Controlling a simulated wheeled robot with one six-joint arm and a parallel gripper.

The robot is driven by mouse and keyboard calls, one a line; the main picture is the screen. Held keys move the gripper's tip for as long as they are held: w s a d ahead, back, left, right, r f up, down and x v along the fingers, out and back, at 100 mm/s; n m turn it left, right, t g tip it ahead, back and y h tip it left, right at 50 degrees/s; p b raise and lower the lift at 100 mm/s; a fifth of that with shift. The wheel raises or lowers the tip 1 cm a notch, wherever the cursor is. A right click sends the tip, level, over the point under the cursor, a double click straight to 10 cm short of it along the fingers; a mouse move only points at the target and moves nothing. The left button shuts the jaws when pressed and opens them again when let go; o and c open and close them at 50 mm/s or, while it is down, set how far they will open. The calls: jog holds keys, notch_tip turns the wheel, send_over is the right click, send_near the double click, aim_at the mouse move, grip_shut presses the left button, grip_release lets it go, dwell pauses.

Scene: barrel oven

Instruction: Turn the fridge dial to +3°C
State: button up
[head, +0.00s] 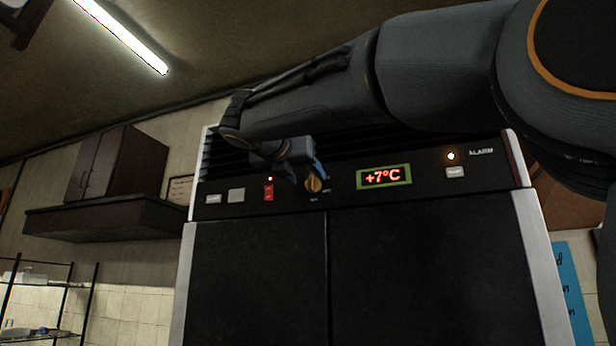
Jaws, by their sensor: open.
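The fridge (262,265) stands ahead with a black control panel across its top. Its dial (314,184) is a small yellow-orange knob on the panel, partly covered by my gripper. The display (384,177) to the right of the dial reads +7°C in red inside a green frame. My gripper (308,180) is open, with its fingers at the dial; whether they touch it I cannot tell. My arm reaches in from the upper right, in front of the fridge top.
A red switch (268,190) and pale buttons (236,195) sit left of the dial. A lit alarm lamp (451,156) and a button (455,172) are at the right. A dark wall cabinet (118,165) and wire shelves (50,290) stand at the left.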

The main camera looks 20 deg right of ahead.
aim_at(310, 181)
jog(key=shift+p+x, duration=0.4)
jog(key=shift+x, duration=1.25)
jog(key=c, duration=1)
